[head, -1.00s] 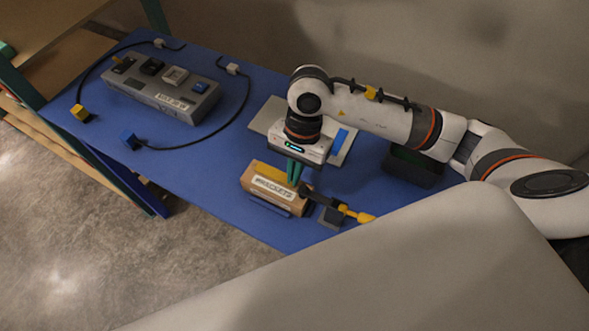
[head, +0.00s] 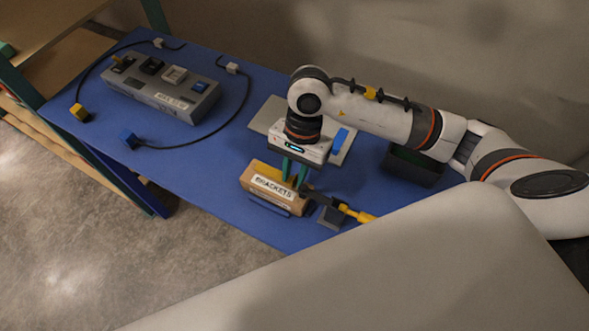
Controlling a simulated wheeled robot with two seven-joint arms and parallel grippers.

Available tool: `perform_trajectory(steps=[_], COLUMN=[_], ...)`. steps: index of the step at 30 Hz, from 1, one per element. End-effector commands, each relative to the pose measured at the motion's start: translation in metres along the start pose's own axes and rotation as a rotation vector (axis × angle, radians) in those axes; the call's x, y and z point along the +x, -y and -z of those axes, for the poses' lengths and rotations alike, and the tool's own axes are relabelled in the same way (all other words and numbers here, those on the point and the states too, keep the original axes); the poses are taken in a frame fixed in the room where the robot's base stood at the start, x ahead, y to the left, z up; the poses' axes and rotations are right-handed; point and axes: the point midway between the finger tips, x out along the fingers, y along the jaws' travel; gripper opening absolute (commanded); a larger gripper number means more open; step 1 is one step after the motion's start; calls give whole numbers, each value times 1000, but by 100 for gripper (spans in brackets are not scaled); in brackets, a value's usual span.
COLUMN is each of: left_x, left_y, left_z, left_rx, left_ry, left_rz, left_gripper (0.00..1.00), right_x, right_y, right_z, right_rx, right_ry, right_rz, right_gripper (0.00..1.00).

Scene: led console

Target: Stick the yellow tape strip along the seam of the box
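The cardboard box (head: 297,208), labelled BRACKETS, lies near the front edge of the blue table. My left gripper is not in view.
A dark tool with a yellow handle (head: 356,213) and a grey block lie right of the box. A light plate (head: 264,121) with a blue item (head: 340,139) is behind my gripper. A dark bin (head: 412,168) stands right. A grey console (head: 160,92) with cables is at the left.

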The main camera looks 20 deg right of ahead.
Motion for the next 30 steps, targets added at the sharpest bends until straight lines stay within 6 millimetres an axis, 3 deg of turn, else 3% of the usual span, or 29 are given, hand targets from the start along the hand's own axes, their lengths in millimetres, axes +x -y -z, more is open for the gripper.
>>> perform_trajectory(steps=[9, 13, 24, 30], left_x=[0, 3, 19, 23], left_y=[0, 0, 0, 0], left_z=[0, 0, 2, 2], left_rx=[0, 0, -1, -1], left_ry=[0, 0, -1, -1], left_rz=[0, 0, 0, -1], left_gripper=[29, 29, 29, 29], right_x=[-1, -10, -84, -112], right_y=[0, -1, -1, -1], right_z=[0, -1, -2, -1], right_rx=[0, 0, 0, 1], right_ry=[0, 3, 5, 2], right_rz=[-1, -5, -6, -3], right_gripper=[29, 29, 29, 29])
